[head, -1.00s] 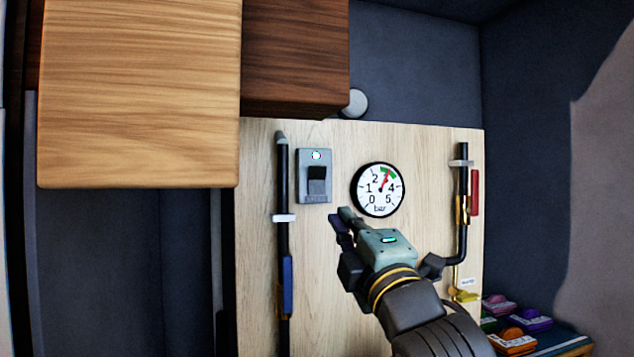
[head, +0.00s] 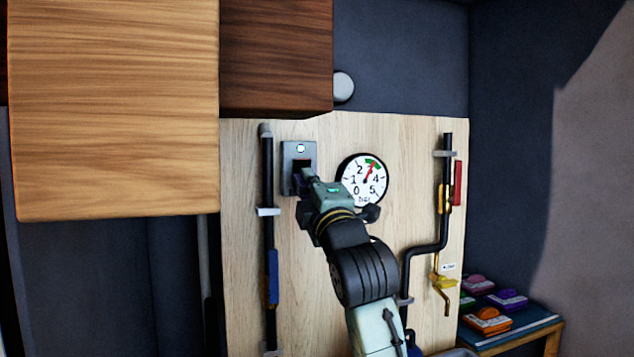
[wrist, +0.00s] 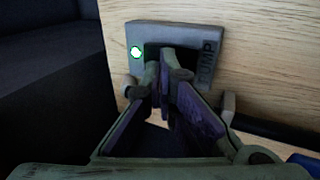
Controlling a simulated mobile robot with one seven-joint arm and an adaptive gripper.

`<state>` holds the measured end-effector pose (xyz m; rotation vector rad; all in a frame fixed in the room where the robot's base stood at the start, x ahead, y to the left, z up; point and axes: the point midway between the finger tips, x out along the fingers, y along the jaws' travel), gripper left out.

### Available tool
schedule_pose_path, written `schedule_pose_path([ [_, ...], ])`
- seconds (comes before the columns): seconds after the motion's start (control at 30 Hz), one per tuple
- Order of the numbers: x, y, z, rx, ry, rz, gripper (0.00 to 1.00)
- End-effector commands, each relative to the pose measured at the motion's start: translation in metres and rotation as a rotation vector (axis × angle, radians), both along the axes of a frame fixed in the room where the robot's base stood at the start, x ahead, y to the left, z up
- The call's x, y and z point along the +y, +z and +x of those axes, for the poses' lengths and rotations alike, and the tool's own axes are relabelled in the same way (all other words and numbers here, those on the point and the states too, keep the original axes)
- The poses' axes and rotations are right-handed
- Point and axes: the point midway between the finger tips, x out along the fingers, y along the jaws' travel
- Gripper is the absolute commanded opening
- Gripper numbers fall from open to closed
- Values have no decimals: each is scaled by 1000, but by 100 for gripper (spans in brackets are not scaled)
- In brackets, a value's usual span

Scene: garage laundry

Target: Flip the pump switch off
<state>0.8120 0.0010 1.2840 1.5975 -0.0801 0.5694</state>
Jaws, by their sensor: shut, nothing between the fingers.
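The pump switch is a grey box (head: 288,158) on the wooden panel, with a small bright round light (head: 300,148) near its top. Its dark rocker (head: 302,164) shows only in part above my fingers. My gripper (head: 304,180) is shut and empty, its tips at the lower part of the switch. In the wrist view the box (wrist: 177,29) shows the letters "UMP", its light (wrist: 136,52) at the left. The tips of my gripper (wrist: 168,62) are in front of the dark rocker and hide most of it. I cannot tell whether they touch it.
A round gauge (head: 362,181) is just right of my gripper, its needle near the green band. A black pipe (head: 268,185) with a blue handle (head: 272,276) runs at left. Another pipe (head: 447,160) with a red handle (head: 458,183) is at right. Wooden cabinets (head: 115,110) overhang upper left.

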Motion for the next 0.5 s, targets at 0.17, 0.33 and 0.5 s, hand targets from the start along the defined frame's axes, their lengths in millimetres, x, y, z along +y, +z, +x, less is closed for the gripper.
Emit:
schedule_pose_path([
  [0.17, 4, 7, 12, 0, 1, 0, 0],
  [0.33, 5, 6, 14, 0, 0, 1, 0],
  [0.5, 4, 6, 14, 0, 0, 1, 0],
])
